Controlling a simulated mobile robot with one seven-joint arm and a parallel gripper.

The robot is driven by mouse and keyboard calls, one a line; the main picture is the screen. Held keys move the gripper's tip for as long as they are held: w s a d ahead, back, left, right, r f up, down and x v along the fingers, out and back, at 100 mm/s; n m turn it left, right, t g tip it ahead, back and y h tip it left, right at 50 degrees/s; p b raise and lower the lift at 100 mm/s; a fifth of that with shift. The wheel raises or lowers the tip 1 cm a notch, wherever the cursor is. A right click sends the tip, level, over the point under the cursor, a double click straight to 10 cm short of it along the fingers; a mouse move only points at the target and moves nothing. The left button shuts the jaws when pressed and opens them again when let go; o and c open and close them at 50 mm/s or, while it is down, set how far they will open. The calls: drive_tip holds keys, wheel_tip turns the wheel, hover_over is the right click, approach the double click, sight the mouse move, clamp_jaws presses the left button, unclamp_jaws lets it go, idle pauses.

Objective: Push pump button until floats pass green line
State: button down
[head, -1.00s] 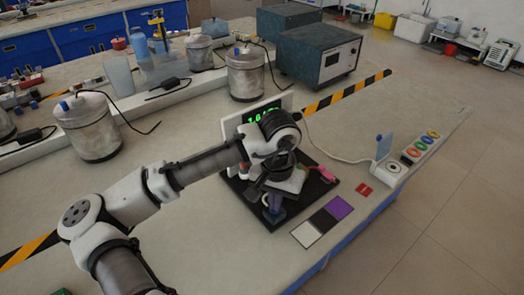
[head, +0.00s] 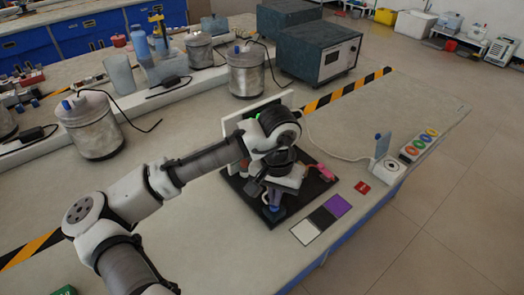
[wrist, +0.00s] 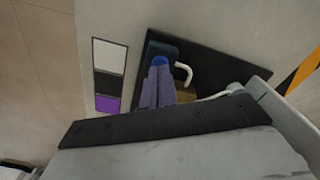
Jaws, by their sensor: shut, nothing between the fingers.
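My gripper (head: 270,196) is shut and points down over the front of a black board (head: 312,196). In the wrist view the shut fingers (wrist: 158,88) reach to a blue button (wrist: 161,60) on a dark pump body (wrist: 154,47). The fingertips are at the button, but I cannot tell whether they press it. A white curved tube (wrist: 184,73) leaves the pump. The pump's blue part (head: 273,213) shows under the gripper in the head view. The white upright panel (head: 236,123) behind is mostly hidden by my arm. I cannot make out the floats or a green line.
A pink object (head: 323,173) lies on the board's right side. Colour swatches (head: 321,219) lie in front. A white device (head: 387,169) and a strip of coloured buttons (head: 419,145) stand at the right. Metal pots (head: 246,72) and boxes (head: 318,52) stand behind.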

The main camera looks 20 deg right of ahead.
drive_tip(key=shift+f+b, duration=0.45)
drive_tip(key=shift+f, duration=0.45)
drive_tip(key=shift+r, duration=0.1)
drive_tip(key=shift+r+p, duration=1.15)
drive_tip(key=shift+p, duration=0.1)
drive_tip(key=shift+f, duration=0.1)
